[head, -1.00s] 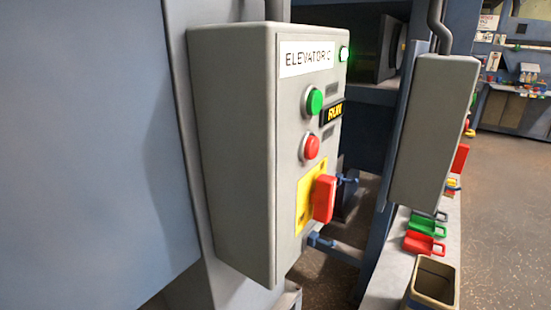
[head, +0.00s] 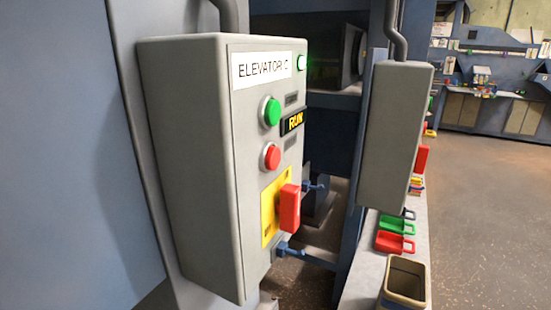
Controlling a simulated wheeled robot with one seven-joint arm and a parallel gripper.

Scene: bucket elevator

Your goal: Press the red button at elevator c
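A grey control box (head: 185,170) labelled "ELEVATOR C" (head: 262,67) is mounted at the left centre of the head view, seen at an angle. On its front face are a green button (head: 272,111), a black and yellow "RUN" plate (head: 292,122) and the round red button (head: 271,157) below the green one. Under them a red switch handle (head: 289,207) sticks out from a yellow plate (head: 269,223). A small green lamp (head: 301,62) is lit at the top right of the face. My gripper is not in view.
A second grey box (head: 395,140) stands to the right. Below it a narrow ledge holds red (head: 395,243) and green (head: 392,223) padlock-like items. An open bin (head: 404,284) stands at the bottom. Open floor (head: 490,200) lies at the right, with a workbench behind.

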